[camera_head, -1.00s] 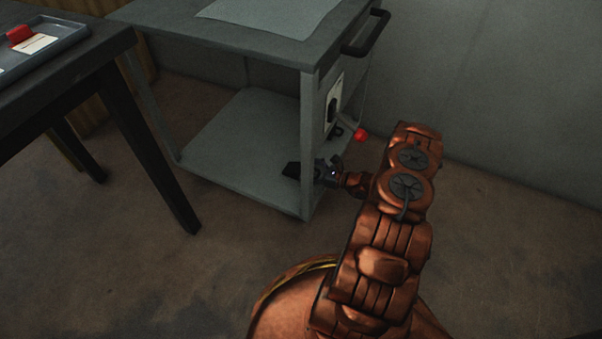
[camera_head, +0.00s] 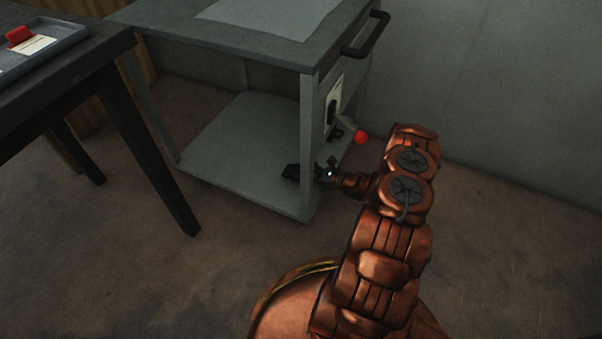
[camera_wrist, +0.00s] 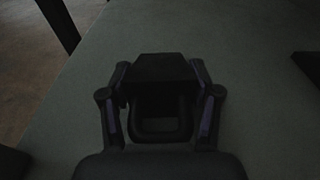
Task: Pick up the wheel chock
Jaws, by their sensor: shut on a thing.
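The wheel chock (camera_head: 291,171) is a small black block over the lower shelf of the grey cart, close to its front corner post. In the wrist view the chock (camera_wrist: 164,68) sits between the fingers, with a dark loop-like part on its near side. My gripper (camera_head: 322,173) reaches in past the post from the right. In the wrist view my gripper (camera_wrist: 162,88) is shut on the chock, one finger on each side. I cannot tell whether the chock touches the shelf or hangs just above it.
The cart's lower shelf (camera_head: 235,135) is otherwise largely clear. The corner post (camera_head: 307,150) stands close to my gripper. A red-knobbed lever (camera_head: 360,138) sticks out above my wrist. A dark table (camera_head: 70,70) with a tray (camera_head: 60,48) stands at left.

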